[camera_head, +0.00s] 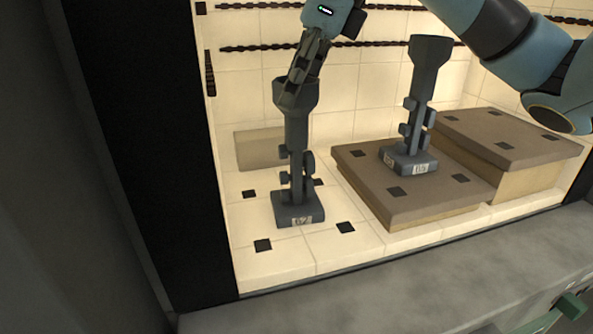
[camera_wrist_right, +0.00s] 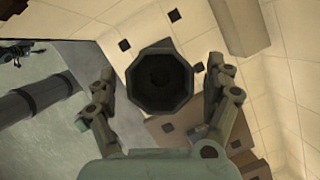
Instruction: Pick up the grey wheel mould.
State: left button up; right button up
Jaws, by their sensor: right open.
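Two tall grey moulds with flared cups and stacked lobes on square bases stand upright in the head view. One mould, labelled 62 (camera_head: 295,160), is on the tiled floor; the other (camera_head: 418,105) is on a brown slab. I cannot tell from shape alone which is the wheel mould. My right gripper (camera_head: 297,75) is at the cup of the mould labelled 62 and hides part of its rim. In the right wrist view an octagonal cup (camera_wrist_right: 161,80) lies between the open fingers of my right gripper (camera_wrist_right: 161,72), with gaps on both sides. My left gripper is not in view.
The low brown slab (camera_head: 365,180) and a higher one (camera_head: 510,140) lie to the right. A beige block (camera_head: 258,149) is against the back wall. Dark twisted rods run along the wall. A black upright (camera_head: 150,150) bounds the left; a grey ledge (camera_head: 400,290) runs in front.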

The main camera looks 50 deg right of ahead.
grip_shut()
dwell(0.4)
jog(key=shift+w+r, duration=0.1)
jog(key=shift+r, duration=0.05)
